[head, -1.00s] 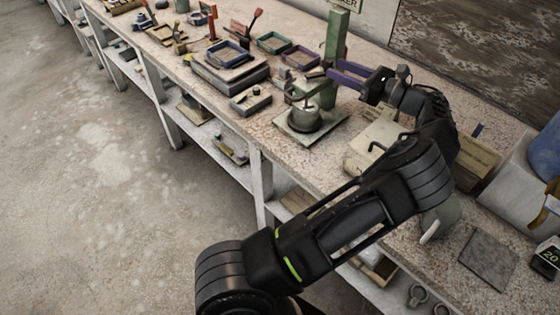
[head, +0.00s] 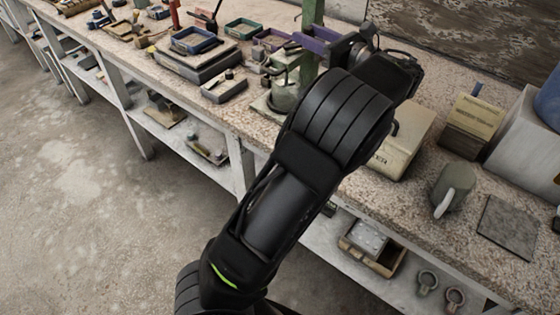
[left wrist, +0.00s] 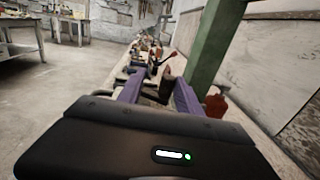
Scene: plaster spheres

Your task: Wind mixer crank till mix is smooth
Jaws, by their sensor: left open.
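The mixer has a green upright post (head: 310,14) and a grey-green pot (head: 284,96) on a pale base plate (head: 262,103) on the bench. My arm hides the right part of the base. My left gripper (head: 308,42) has purple fingers and is open beside the post, above the pot. In the left wrist view, the open fingers (left wrist: 158,88) point along the bench, with the post (left wrist: 209,50) just right of them. I cannot make out the crank clearly, nor whether a finger touches it. My right gripper is not in view.
Trays and a flat dark block (head: 198,62) stand left of the mixer. A cream box (head: 405,140), a grey mug (head: 452,187) and a dark slab (head: 508,226) lie to the right. The lower shelf holds a wooden box (head: 372,247). The floor at left is clear.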

